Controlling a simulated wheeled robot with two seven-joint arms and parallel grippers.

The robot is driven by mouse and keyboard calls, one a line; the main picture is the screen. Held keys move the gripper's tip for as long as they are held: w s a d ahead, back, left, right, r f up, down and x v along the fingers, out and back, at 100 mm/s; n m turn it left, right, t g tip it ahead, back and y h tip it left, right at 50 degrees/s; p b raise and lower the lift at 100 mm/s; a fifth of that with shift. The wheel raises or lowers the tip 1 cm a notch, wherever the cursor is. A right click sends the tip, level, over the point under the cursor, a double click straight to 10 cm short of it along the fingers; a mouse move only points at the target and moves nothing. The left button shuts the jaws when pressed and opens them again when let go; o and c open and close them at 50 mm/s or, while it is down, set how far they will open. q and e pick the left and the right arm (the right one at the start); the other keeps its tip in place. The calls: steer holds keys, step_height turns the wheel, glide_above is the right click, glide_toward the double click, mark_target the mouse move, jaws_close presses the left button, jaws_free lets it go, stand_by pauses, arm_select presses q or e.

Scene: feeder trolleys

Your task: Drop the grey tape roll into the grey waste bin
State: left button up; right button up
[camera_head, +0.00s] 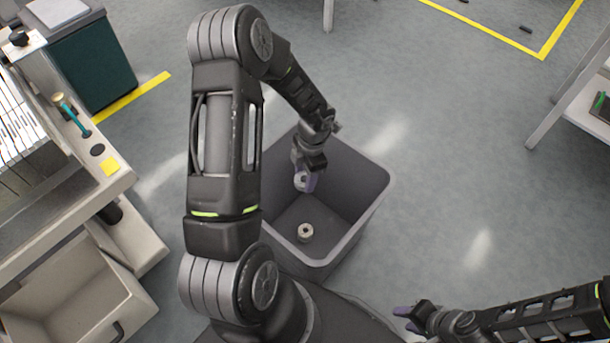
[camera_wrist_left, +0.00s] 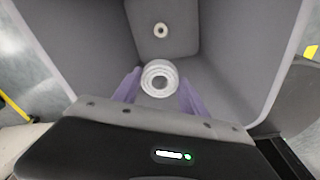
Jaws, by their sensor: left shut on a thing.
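The grey waste bin (camera_head: 372,190) stands on the floor in the middle of the head view, its top open. My left gripper (camera_head: 305,180) points down into the bin's opening and is shut on the grey tape roll (camera_head: 300,182). In the left wrist view the grey tape roll (camera_wrist_left: 158,80) sits between the purple fingers of my left gripper (camera_wrist_left: 159,92), with the bin's walls around it. My right gripper (camera_head: 406,318) is at the lower right, outside the bin; its purple fingertips are apart with nothing visible between them.
A second, pale ring-shaped item (camera_head: 306,232) lies on the bin's floor and also shows in the left wrist view (camera_wrist_left: 161,30). A trolley (camera_head: 125,180) with an open drawer stands at left. A dark green cabinet (camera_head: 100,65) is behind it. Floor right of the bin is clear.

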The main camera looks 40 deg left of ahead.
arm_select(q)
steer(key=o, duration=1.4)
steer(key=shift+r, duration=0.15)
steer(key=r, duration=0.2)
steer(key=r+p, duration=0.1)
steer(key=r, duration=0.2)
steer(key=r+p, duration=0.1)
steer(key=r, duration=0.1)
steer(key=shift+w+d+r, duration=0.2)
steer(key=shift+w+r, duration=0.1)
steer(key=shift+w, duration=0.1)
steer(key=shift+p, duration=0.3)
